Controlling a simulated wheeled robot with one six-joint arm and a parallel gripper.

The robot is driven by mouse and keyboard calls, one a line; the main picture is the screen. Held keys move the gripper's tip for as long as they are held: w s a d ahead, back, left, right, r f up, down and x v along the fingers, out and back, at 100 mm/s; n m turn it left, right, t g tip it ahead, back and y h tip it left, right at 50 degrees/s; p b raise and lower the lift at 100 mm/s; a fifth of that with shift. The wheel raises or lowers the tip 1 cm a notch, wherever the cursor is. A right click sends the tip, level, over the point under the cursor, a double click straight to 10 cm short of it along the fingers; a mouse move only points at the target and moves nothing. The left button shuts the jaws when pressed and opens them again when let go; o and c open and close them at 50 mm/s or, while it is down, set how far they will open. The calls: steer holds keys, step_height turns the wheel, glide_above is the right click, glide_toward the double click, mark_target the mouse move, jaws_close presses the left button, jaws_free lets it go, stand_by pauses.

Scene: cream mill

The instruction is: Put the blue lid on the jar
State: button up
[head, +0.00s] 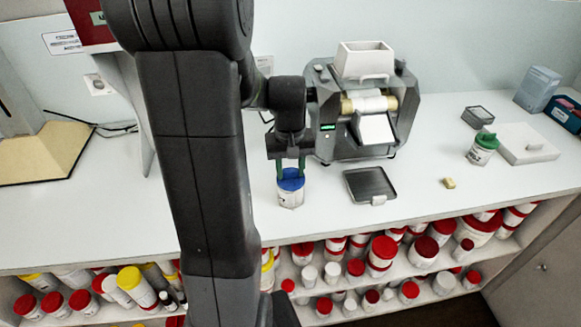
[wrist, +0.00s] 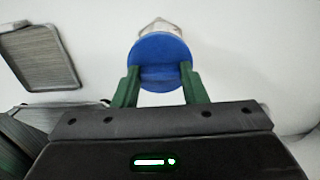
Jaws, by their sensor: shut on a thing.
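The blue lid (head: 290,181) is at the top of a small white jar (head: 290,198) on the white counter. My gripper (head: 290,168) reaches down from above with green fingers shut on the lid. In the wrist view the blue lid (wrist: 160,55) lies between the two fingers of my gripper (wrist: 160,71), and a pale part of the jar (wrist: 160,26) shows past its far edge. The lid hides the jar's mouth, so I cannot tell whether it is seated or just above the rim.
A dark tray (head: 370,183) lies right of the jar, below a grey mill (head: 365,110). A green-lidded jar (head: 482,150) and a white slab (head: 520,143) stand farther right. A small yellow block (head: 449,183) lies on the counter. Shelves below hold several red-lidded jars (head: 382,252).

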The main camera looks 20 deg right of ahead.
steer(key=o, duration=1.8)
steer(key=shift+c, duration=0.2)
steer(key=shift+r, duration=0.1)
steer(key=shift+r+p, duration=1.85)
steer(key=shift+r, duration=0.4)
jaws_close()
